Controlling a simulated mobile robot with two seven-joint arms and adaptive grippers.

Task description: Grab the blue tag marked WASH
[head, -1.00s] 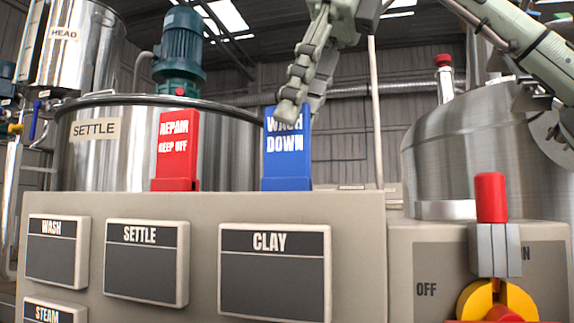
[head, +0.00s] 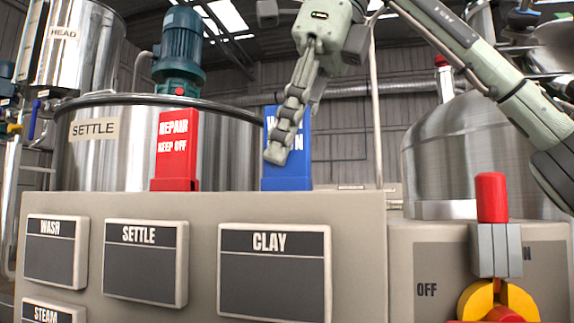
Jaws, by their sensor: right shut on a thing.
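The blue tag (head: 292,178) stands upright on top of the grey panel box. Its white lettering reads WASH DOWN in the earlier view and is now partly covered. My right gripper (head: 280,152) reaches down from above and is shut on the blue tag. One finger lies across the tag's front; the other is mostly hidden behind it. The tag still stands on the box top. My left gripper is not in view.
A red tag (head: 174,160) reading REPAIR KEEP OFF stands just left of the blue one. The panel box (head: 202,218) carries label plates. A red-handled OFF switch (head: 491,200) stands at the right. Steel tanks (head: 225,145) rise behind.

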